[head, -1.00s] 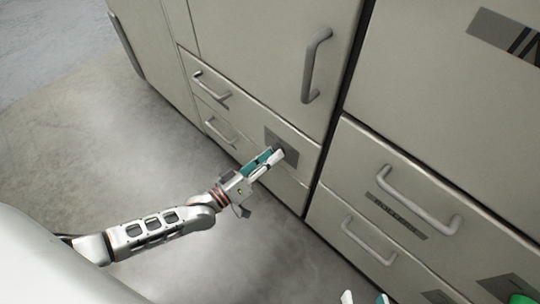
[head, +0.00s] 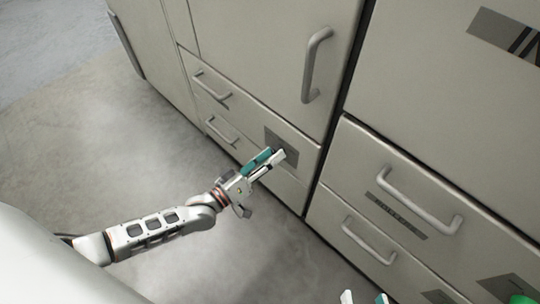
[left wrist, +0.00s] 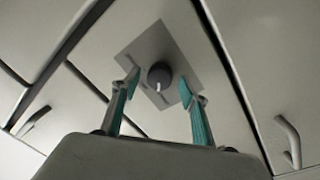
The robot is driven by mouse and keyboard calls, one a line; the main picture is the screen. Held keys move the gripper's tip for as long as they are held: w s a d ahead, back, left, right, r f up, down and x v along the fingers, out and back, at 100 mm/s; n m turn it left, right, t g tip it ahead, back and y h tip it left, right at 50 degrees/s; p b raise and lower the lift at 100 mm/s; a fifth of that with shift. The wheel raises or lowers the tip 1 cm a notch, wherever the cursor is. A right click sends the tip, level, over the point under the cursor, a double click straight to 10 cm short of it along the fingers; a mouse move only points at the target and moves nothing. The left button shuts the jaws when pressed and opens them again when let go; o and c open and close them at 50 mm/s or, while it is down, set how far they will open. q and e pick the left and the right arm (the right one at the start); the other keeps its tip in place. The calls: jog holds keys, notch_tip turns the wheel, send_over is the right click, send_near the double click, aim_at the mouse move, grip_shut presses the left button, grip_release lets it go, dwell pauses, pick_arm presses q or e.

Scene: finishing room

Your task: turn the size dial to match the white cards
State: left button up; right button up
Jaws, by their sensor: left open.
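The dial (left wrist: 159,75) is a dark round knob with a white mark, which points down in the left wrist view. It sits on a grey square plate (left wrist: 150,48), which also shows on a drawer front in the head view (head: 283,140). My left gripper (head: 279,153) is open, its teal-padded fingers on either side of the dial in the left wrist view (left wrist: 159,84), with visible gaps to it. In the head view the fingers hide the dial. My right gripper (head: 364,298) shows only its two separated tips at the bottom edge. No white cards are in view.
Drawers with bar handles (head: 420,200) and a tall door with a handle (head: 316,65) surround the plate. A dark label strip (head: 397,216) is below one handle. A green object (head: 521,299) is cut off at the lower right. The floor (head: 130,150) at left is clear.

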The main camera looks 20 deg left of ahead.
pick_arm(q)
jog(key=r+v, duration=0.1)
jog(key=v, duration=1.1)
jog(key=shift+f, duration=0.4)
